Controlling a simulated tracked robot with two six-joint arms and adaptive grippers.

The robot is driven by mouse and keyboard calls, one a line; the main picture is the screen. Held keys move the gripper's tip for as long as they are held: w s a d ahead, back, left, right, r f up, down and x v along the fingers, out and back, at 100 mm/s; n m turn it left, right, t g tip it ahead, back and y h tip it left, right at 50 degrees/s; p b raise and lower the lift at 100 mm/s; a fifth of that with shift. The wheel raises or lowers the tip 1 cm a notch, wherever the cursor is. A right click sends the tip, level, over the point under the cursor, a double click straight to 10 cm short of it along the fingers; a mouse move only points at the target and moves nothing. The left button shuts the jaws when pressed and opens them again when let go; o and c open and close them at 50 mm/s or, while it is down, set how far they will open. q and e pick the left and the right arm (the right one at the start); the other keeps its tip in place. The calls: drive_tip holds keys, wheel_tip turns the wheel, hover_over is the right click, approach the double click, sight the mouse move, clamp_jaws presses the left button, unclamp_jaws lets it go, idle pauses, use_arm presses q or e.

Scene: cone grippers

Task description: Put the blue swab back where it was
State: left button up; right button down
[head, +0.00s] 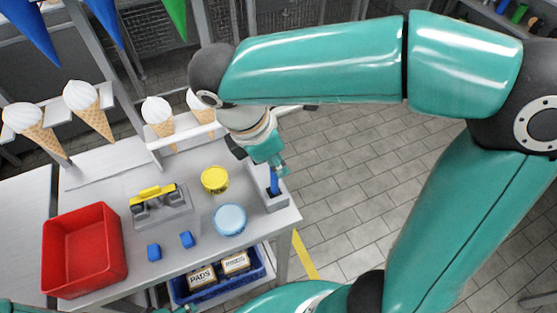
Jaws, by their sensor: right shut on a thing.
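The blue swab (274,184) stands upright, its lower part at the grey holder (262,189) on the right side of the table. My right gripper (276,173) is above the holder and shut on the upper part of the swab. I cannot tell how deep the swab sits in the holder. My left gripper is not in view; only a bit of teal arm shows at the bottom edge.
On the table (110,175) are a red bin (84,250), a yellow-handled grey fixture (160,205), a yellow jar (215,179), a light blue round dish (230,219) and two blue blocks (154,252). Ice cream cones (90,110) stand in racks behind. A blue crate (215,288) with boxes sits below.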

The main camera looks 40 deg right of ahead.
drive_tip(key=shift+s+f, duration=0.1)
drive_tip(key=shift+f, duration=0.2)
drive_tip(key=c, duration=1.2)
unclamp_jaws()
drive_tip(key=shift+o, duration=0.2)
drive_tip(key=shift+r, duration=0.15)
drive_tip(key=p+v, duration=0.1)
drive_tip(key=v, duration=1.1)
drive_tip(key=shift+p, duration=0.3)
